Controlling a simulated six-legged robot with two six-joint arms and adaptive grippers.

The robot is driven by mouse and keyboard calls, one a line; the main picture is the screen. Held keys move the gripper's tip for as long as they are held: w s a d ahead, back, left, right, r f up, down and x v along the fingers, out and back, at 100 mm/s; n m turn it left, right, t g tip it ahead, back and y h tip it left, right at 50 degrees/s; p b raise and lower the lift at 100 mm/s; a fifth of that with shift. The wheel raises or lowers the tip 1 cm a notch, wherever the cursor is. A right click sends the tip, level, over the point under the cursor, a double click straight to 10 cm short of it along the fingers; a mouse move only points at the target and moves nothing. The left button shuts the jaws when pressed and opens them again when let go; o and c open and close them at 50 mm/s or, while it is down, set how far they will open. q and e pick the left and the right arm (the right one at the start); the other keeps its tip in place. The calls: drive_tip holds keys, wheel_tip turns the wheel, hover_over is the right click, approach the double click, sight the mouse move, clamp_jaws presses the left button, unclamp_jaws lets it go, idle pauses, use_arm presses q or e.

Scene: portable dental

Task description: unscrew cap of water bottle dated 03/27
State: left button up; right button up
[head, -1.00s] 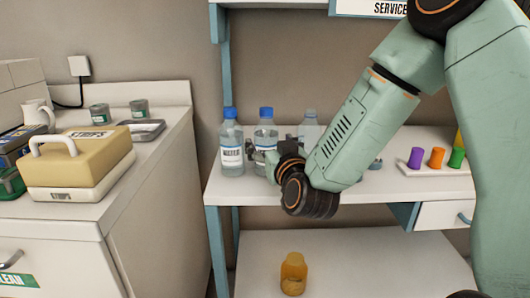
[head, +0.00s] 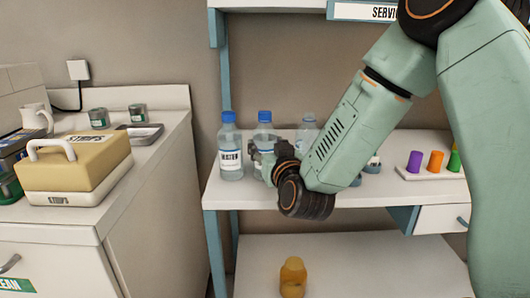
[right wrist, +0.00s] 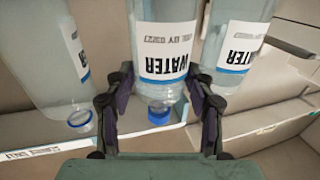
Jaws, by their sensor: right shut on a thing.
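Three water bottles stand in a row at the left of the white desk. My right gripper (head: 263,163) is shut on the middle bottle (head: 264,128), around its body below the blue cap (head: 264,116). In the right wrist view, upside down, this bottle (right wrist: 165,30) is between the two fingers, and its label appears to read 03/27. Its blue cap (right wrist: 159,112) is on. The left bottle (head: 230,140) has a blue cap. The right bottle (head: 308,130) shows no blue cap and is partly hidden by my right arm. My left gripper is not in view.
Purple, orange and green pieces (head: 437,160) stand on a white holder at the desk's right. An amber container (head: 293,277) stands on the lower shelf. A beige case (head: 75,170) and a metal tray (head: 143,133) are on the left counter. The neighbouring bottles are close to my gripper.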

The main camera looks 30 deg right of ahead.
drive_tip(key=shift+c, duration=1.3)
drive_tip(key=shift+r, duration=0.15)
wheel_tip(320, 180, up, 10)
drive_tip(key=p, duration=0.4)
drive_tip(key=shift+p, duration=0.4)
drive_tip(key=o, duration=0.9)
clamp_jaws()
drive_tip(key=shift+f, duration=0.2)
